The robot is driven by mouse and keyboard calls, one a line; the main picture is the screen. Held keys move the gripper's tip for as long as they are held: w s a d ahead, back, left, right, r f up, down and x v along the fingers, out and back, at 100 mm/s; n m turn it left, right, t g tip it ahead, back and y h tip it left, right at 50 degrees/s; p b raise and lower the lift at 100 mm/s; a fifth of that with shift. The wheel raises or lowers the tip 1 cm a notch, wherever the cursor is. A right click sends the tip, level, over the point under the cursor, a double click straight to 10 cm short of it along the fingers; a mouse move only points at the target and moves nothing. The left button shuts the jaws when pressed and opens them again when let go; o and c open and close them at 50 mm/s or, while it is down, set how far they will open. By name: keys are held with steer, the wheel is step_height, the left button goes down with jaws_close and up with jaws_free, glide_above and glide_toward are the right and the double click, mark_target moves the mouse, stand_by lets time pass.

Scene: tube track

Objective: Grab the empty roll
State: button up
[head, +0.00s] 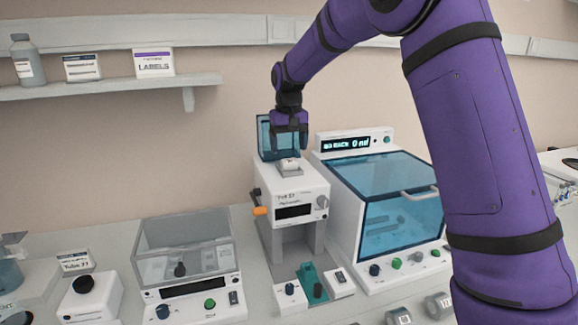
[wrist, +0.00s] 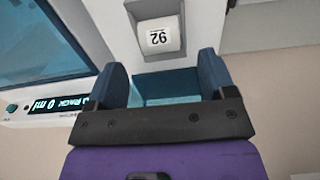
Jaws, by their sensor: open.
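A white roll with dark printed digits (wrist: 160,37) sits in the opening on top of the white labelling machine (head: 291,196); the head view also shows the roll (head: 289,164). The machine's blue see-through lid (head: 264,138) stands raised behind the roll. My gripper (head: 289,140) points down above the machine's top, close over the roll. In the wrist view my gripper's two blue fingers (wrist: 162,75) are apart with nothing between them. The roll lies just beyond the fingertips there, and the lid shows through the gap. I cannot tell whether the roll has labels left.
A machine with a blue window and a lit display (head: 392,205) stands close on the right. A clear-lidded box (head: 185,250) stands on the left. Two grey rolls (head: 438,305) (head: 398,316) lie at the front right. A wall shelf (head: 110,87) holds a bottle and label boxes.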

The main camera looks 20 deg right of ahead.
mark_target(289, 165)
step_height(289, 165, down, 4)
steer(key=shift+f, duration=0.1)
steer(key=shift+c, duration=0.2)
steer(key=c, duration=0.9)
steer(key=shift+c, duration=0.2)
